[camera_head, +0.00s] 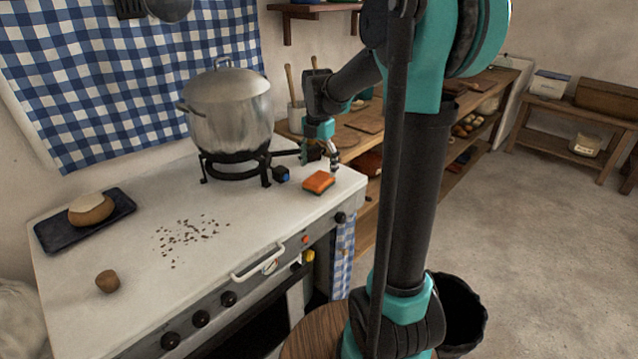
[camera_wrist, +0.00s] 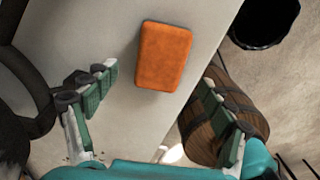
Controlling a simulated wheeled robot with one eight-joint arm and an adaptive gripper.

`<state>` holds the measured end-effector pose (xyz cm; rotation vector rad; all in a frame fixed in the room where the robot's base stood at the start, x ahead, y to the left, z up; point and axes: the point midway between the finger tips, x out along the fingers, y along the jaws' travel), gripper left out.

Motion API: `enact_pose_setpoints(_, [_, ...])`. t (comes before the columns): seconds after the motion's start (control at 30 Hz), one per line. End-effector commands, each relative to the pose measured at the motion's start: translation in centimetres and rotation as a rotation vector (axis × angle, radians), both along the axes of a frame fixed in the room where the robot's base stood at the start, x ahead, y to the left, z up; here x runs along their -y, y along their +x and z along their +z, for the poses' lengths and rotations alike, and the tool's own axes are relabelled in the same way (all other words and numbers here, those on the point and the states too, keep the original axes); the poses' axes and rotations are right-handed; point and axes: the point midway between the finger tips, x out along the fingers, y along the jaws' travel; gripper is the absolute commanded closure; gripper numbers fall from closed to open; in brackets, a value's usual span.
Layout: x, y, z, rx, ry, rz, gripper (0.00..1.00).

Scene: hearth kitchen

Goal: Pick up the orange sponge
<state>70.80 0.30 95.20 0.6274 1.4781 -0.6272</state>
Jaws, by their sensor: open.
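The orange sponge (camera_head: 319,181) lies flat on the white stove top (camera_head: 215,255), near its right front edge. It also shows in the wrist view (camera_wrist: 164,55), upper middle, as an orange block with rounded corners. My gripper (camera_head: 319,160) is above and just behind the sponge in the head view. In the wrist view my gripper (camera_wrist: 165,105) has its two fingers spread wide, one on each side of the picture, with nothing between them. The sponge lies beyond the fingertips, apart from them.
A large steel pot (camera_head: 228,105) stands on a black burner ring (camera_head: 236,167) left of the sponge. A small dark block with a blue face (camera_head: 281,174) sits between them. A tray (camera_head: 62,236) with bread, a brown lump (camera_head: 107,281) and scattered crumbs are farther left.

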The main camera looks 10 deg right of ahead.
Motion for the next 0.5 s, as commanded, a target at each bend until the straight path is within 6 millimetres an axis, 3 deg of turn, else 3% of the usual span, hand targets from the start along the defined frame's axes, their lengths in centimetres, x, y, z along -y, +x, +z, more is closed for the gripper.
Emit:
enact_pose_setpoints(0.3, [-0.3,-0.3,-4.1,0.0,0.0,0.0,0.17])
enact_pose_setpoints(0.5, [-0.3,-0.3,-4.6,0.0,0.0,0.0,0.17])
